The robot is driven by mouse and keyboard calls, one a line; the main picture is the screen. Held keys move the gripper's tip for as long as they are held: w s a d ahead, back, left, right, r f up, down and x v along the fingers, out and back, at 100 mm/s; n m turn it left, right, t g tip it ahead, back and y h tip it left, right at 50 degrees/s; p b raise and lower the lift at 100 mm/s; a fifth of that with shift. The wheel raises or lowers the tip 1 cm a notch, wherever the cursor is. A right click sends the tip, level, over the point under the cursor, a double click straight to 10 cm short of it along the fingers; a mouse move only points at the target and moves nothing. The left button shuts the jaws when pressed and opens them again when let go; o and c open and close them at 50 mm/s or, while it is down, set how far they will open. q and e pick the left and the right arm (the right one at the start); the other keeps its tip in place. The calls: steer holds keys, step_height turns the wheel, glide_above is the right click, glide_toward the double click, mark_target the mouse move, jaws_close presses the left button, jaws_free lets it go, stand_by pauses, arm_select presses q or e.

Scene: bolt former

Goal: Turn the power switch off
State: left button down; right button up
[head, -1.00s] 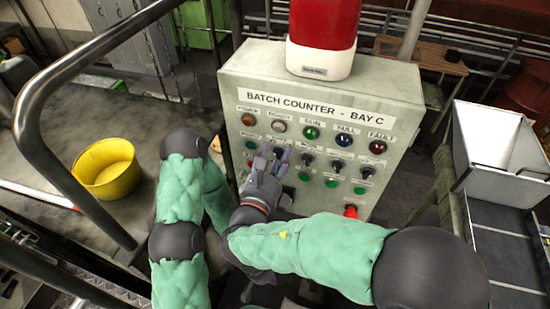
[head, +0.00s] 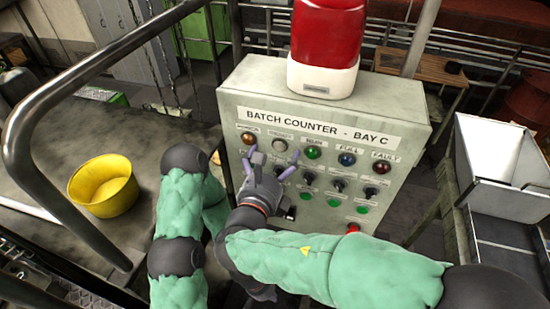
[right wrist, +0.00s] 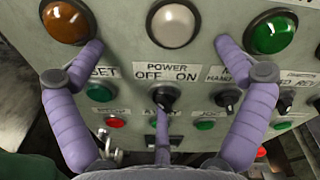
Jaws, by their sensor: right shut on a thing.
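The power switch (right wrist: 165,97) is a small black knob under a "POWER OFF ON" label (right wrist: 167,72) on the grey control panel (head: 395,115). Which way its pointer is turned I cannot tell. My right gripper (head: 271,155) is at the panel's left part, around this switch. In the right wrist view the right gripper (right wrist: 158,45) has two purple fingers wide apart on either side of the knob, tips bent inward. Its third finger comes up from below to the knob. My left gripper is mostly hidden behind my right forearm.
Amber (right wrist: 68,22), white (right wrist: 172,25) and green (right wrist: 271,32) lamps sit above the switch. Other black switches (head: 338,185) are close on the right. A red beacon (head: 325,30) tops the panel. A yellow bowl (head: 103,185) and curved rail (head: 30,150) are at left.

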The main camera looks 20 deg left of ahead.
steer(key=shift+s+r, duration=0.3)
steer(key=shift+r, duration=0.55)
steer(key=shift+c, duration=0.8)
steer(key=shift+s+a, duration=0.35)
steer(key=shift+s, duration=0.55)
steer(key=c, duration=0.3)
steer(key=shift+s+d, duration=0.65)
steer(key=shift+s, duration=0.15)
arm_select(q)
steer(key=shift+s+d+r+p, duration=0.1)
steer(key=shift+s+r+p, duration=0.2)
steer(key=shift+r+p, duration=0.45)
steer(key=shift+s+d+r+p, duration=0.1)
steer(key=shift+s+r+p, duration=0.3)
steer(key=shift+r, duration=0.5)
arm_select(e)
steer(key=s, duration=1)
steer(key=shift+s+a+f, duration=0.15)
steer(key=shift+a+f, duration=0.1)
steer(key=shift+f, duration=0.2)
arm_select(q)
steer(key=shift+w, duration=0.1)
